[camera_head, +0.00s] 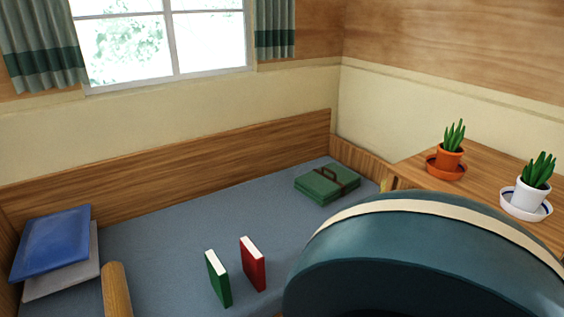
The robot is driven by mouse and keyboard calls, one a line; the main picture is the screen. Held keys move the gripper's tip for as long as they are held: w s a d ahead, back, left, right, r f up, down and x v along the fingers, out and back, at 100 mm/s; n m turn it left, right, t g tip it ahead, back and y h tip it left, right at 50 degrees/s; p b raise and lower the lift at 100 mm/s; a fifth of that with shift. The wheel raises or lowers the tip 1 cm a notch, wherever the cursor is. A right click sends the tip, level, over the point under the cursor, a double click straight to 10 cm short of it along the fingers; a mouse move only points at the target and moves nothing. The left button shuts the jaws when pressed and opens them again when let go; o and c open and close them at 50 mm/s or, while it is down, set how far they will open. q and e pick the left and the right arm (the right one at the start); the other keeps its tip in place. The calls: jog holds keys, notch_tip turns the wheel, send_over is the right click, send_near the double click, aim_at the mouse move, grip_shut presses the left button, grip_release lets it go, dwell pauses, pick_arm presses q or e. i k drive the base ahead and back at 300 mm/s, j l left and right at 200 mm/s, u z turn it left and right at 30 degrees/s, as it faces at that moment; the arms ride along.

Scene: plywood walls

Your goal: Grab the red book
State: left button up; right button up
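The red book (253,266) stands upright on the blue-grey bed surface (180,250), near the lower middle of the head view. Its white page edges show along the top. A green book (219,281) stands upright just to its left, with a small gap between them. Neither of my grippers is in view.
A blue cushion (52,241) lies on a grey one (68,277) at left. A green case (327,184) lies at the back. A large teal rounded object (420,260) fills the lower right. A wooden post (116,290) stands front left. Potted plants stand on the right table (425,160).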

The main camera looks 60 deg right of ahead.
aim_at(253, 262)
jog(key=z, duration=1.65)
